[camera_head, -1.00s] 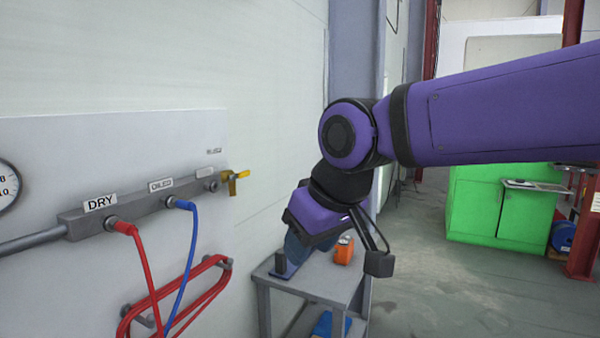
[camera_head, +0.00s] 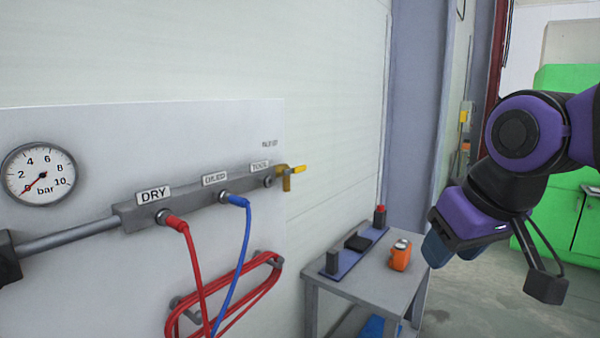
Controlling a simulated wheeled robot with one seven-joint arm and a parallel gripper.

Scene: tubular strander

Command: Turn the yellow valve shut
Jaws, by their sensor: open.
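The yellow valve (camera_head: 290,174) sits at the right end of the grey manifold (camera_head: 195,197) on the wall panel. Its yellow handle points to the right, roughly in line with the manifold, and a brass-coloured body hangs below it. My gripper (camera_head: 437,250) is at the right of the view, beyond the small table's right side in the picture and well apart from the valve. Its blue-grey fingers point down and to the left. It is open, and I see nothing held in it.
A red hose (camera_head: 196,270) and a blue hose (camera_head: 243,240) hang from the manifold. A pressure gauge (camera_head: 39,174) is at the left. Space before the valve looks clear.

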